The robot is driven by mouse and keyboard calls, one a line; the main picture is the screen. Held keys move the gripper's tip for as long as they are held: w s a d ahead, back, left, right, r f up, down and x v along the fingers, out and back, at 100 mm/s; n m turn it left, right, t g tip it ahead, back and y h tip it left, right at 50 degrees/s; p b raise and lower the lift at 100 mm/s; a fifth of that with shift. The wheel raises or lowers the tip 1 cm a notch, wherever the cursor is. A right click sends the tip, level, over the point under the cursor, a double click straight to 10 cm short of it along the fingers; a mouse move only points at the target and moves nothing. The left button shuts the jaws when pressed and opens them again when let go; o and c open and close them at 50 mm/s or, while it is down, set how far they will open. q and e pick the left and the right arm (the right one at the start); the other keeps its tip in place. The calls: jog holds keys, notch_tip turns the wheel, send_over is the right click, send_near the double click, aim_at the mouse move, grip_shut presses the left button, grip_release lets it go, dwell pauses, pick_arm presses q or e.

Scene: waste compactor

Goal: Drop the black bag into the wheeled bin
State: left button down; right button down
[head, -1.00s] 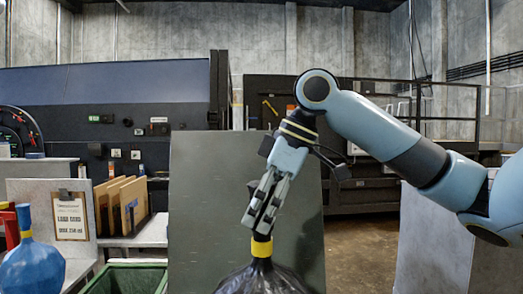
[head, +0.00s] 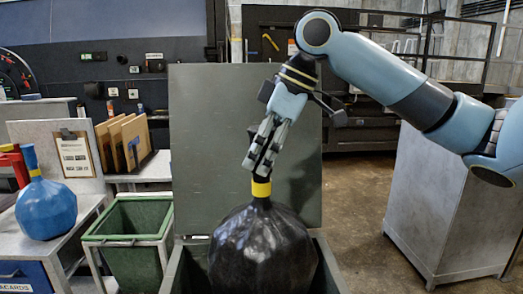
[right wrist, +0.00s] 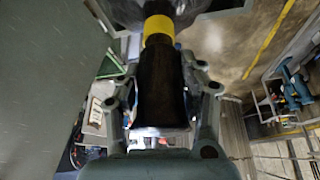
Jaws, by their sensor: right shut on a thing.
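The black bag (head: 262,250) hangs upright, with a yellow band (head: 261,187) around its neck. My right gripper (head: 262,165) is shut on the bag's neck just above the band. In the right wrist view the dark neck (right wrist: 162,85) lies between the fingers, and the bag's body (right wrist: 185,10) shows at the top edge. The grey-green wheeled bin (head: 333,272) stands below with its lid (head: 215,130) raised upright behind the bag. The bag's lower part is at the bin's opening; its bottom is cut off by the picture edge. My left gripper is not in view.
A blue bag (head: 46,210) with a yellow band sits on a table at the left. A green bin (head: 133,225) in a metal frame stands left of the wheeled bin. A grey cabinet (head: 440,205) stands at the right, with clear floor between.

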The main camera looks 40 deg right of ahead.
aim_at(274, 128)
jog(key=c, duration=0.7)
grip_release()
jog(key=shift+v, duration=3.75)
